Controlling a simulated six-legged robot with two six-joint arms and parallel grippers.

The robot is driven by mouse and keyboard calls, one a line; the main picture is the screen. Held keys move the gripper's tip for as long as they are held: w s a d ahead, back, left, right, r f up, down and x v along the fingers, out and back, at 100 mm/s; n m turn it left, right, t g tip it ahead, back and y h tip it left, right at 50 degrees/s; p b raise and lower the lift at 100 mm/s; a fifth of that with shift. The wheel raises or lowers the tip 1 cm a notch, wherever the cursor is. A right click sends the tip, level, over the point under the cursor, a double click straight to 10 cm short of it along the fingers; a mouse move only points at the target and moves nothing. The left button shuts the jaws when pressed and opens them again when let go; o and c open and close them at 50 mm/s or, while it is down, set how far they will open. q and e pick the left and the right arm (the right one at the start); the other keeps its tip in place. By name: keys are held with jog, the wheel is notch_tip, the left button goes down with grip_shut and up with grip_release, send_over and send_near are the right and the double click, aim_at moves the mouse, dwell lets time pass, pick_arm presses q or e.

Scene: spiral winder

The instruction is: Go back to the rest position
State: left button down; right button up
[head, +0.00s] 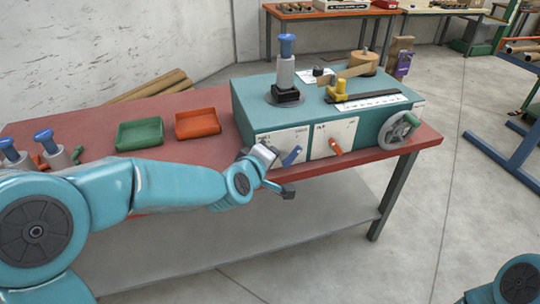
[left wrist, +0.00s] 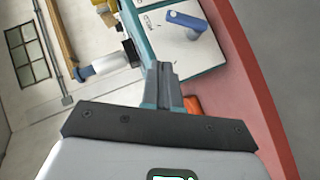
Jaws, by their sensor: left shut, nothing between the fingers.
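My left gripper (head: 268,158) is in front of the teal winder box (head: 255,97), near its blue lever (head: 291,156). In the left wrist view its fingers (left wrist: 164,84) are shut together with nothing between them. The blue lever also shows there (left wrist: 186,20), apart from the fingertips. The orange lever (head: 335,147) is to the right on the box front; a bit of orange (left wrist: 193,104) shows beside the fingers in the wrist view. Part of my right arm is at the bottom right of the head view; its gripper is out of view.
The box stands on a red table (head: 200,152) with a handwheel (head: 398,131) at its right end. A green tray (head: 139,134), an orange tray (head: 197,124) and blue-topped posts (head: 45,140) are to the left. Open floor (head: 440,220) lies to the right.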

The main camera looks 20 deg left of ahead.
pick_arm(q)
jog(key=shift+a, duration=0.15)
jog(key=s+a+f+m+g+p, duration=0.1)
jog(key=s+f+g, duration=0.3)
jog(key=f, duration=0.8)
jog(key=s+a+f+g+p, duration=0.15)
jog(key=s+f, duration=0.35)
jog(key=f, duration=0.7)
jog(key=s+d+f+m+g, duration=0.2)
jog(key=s+f+m, duration=0.1)
jog(key=s, duration=0.4)
jog(key=s+d+f+m+g+h, duration=0.1)
jog(key=s+d+f+m+g, duration=0.1)
jog(key=s, duration=0.6)
jog(key=s+d+f+m+g+h, duration=0.1)
jog(key=s+d+f+m+g, duration=0.1)
jog(key=s+f, duration=0.3)
jog(key=shift+s+d+m+g+p, duration=0.15)
jog(key=shift+s+m+g+p, duration=0.15)
jog(key=shift+s+m+g, duration=0.8)
jog(key=shift+s+t, duration=0.15)
jog(key=shift+t, duration=0.1)
